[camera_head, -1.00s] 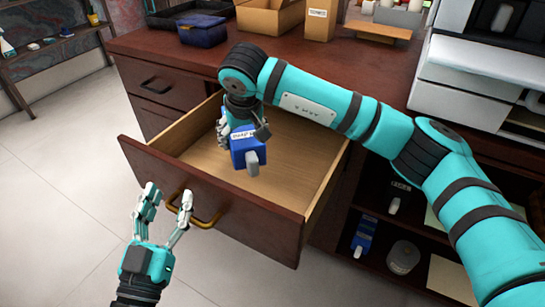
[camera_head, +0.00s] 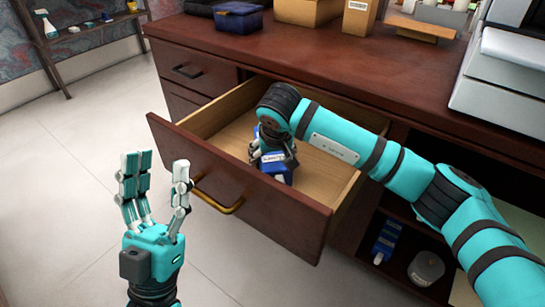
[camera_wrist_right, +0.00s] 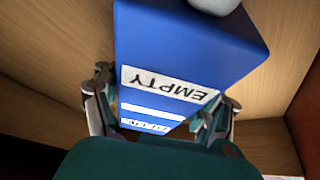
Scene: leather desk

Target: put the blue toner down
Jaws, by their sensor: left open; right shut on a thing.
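The blue toner (camera_head: 277,171) is inside the open drawer (camera_head: 325,170), mostly hidden under my right arm in the head view. In the right wrist view the toner (camera_wrist_right: 190,45) fills the middle, with a white label reading "EMPTY". My right gripper (camera_head: 270,158) is shut on it; its fingers (camera_wrist_right: 165,112) show on both sides of the toner. Whether the toner touches the drawer floor I cannot tell. My left gripper (camera_head: 155,185) is open and empty, in front of the drawer to the left of its handle (camera_head: 215,195).
Another blue toner (camera_head: 386,240) and a grey round object (camera_head: 426,267) stand on the lower shelf to the right. The desk top (camera_head: 290,50) holds a dark blue box (camera_head: 240,17), cardboard boxes and a white machine (camera_head: 510,75). Bare drawer floor shows around my right gripper.

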